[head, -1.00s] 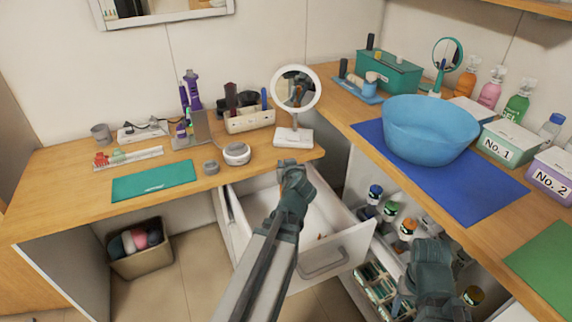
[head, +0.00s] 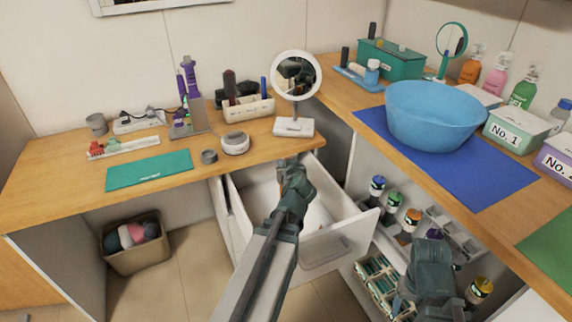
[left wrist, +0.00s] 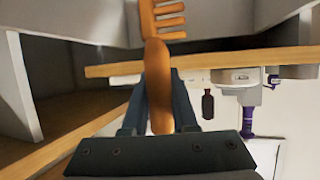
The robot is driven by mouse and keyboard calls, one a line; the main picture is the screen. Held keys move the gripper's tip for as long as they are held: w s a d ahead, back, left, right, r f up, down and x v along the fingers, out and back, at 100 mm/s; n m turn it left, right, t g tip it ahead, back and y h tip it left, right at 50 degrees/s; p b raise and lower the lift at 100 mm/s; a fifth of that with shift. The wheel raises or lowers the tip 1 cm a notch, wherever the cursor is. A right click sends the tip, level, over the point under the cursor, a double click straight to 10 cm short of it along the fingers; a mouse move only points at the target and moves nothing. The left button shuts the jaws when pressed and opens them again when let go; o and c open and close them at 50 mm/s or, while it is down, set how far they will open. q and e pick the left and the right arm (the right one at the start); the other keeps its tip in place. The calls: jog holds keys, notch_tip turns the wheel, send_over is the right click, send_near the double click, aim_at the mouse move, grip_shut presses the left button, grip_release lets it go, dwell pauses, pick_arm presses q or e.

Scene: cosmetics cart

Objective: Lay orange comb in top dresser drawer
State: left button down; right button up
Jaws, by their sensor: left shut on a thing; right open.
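The orange comb (left wrist: 158,75) is in my left gripper (left wrist: 158,118), its handle between the two fingers and its teeth pointing away from the palm in the left wrist view. In the head view my left gripper (head: 290,175) is over the open white top drawer (head: 345,228), near the dresser's front edge; the comb is mostly hidden there. The drawer interior is pale, and my left arm covers part of it. My right gripper (head: 432,250) is at the lower right, beside the pulled-out bottle rack, and is open with nothing seen in it.
The dresser top (head: 60,190) carries a green mat (head: 150,170), a round mirror (head: 296,75) and a white jar (head: 235,144). A blue bowl (head: 430,115) stands on the right counter. Bottles (head: 377,187) stand in the rack right of the drawer. A bin (head: 132,243) is below left.

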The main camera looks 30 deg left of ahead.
pick_arm(q)
jog(key=shift+f+b, duration=2.4)
jog(key=shift+f, duration=0.2)
pick_arm(e)
jog(key=shift+f, duration=2.6)
pick_arm(q)
jog(key=shift+f+b, duration=1.85)
pick_arm(e)
jog(key=shift+f, duration=1.8)
pick_arm(q)
jog(key=c, duration=0.6)
grip_release()
jog(key=shift+s+r, duration=0.1)
pick_arm(e)
jog(key=shift+d+r, duration=0.1)
jog(key=shift+d, duration=0.05)
